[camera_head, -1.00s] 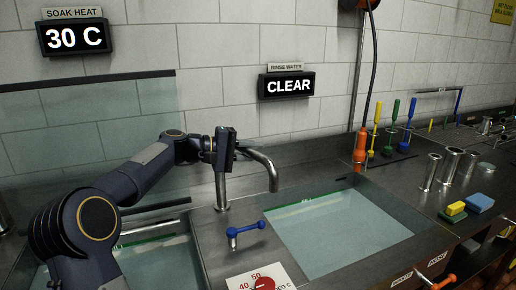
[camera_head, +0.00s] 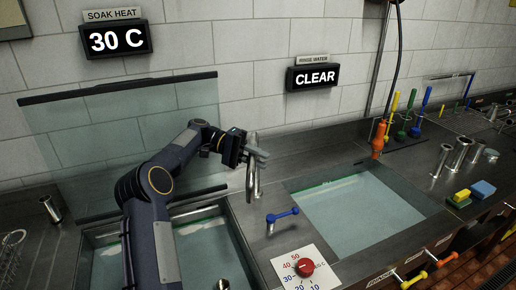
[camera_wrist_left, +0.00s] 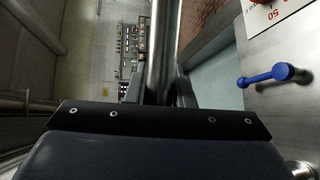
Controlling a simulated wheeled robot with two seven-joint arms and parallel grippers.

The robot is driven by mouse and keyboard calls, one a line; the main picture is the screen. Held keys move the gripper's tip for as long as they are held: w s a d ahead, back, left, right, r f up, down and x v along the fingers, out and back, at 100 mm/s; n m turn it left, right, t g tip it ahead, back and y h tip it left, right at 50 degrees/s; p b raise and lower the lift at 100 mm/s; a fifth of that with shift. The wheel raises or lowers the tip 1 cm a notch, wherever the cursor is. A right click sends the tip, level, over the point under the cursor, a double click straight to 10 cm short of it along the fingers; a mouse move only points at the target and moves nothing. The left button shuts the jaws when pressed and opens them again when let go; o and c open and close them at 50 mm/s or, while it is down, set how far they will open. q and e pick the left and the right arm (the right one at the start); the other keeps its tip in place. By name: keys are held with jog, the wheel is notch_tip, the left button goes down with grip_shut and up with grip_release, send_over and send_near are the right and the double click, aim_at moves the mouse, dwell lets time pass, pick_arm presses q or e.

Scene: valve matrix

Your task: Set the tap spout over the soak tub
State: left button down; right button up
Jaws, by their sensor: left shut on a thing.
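The metal tap spout (camera_head: 258,155) stands on its post on the deck between the two tubs. It looks foreshortened, pointing roughly toward me, with its outlet close to the post in the picture. My left gripper (camera_head: 243,150) is shut on the spout near the top of the post. In the left wrist view the spout (camera_wrist_left: 163,45) runs up from between the jaws. The soak tub (camera_head: 240,252) is the left basin, under the soak heat sign, partly hidden by my left arm. My right gripper is not in view.
The rinse tub (camera_head: 355,212) lies to the right of the tap. A blue lever (camera_head: 283,215) and a red temperature dial (camera_head: 305,267) sit on the deck before it. A clear glass panel (camera_head: 125,140) stands behind the soak tub. A metal cup (camera_head: 52,208) stands at far left.

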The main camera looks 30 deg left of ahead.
pick_arm(q)
jog(key=shift+s+a, duration=0.15)
jog(key=shift+a, duration=0.05)
dwell(0.3)
jog(key=c, duration=1.3)
grip_release()
jog(key=shift+o, duration=0.2)
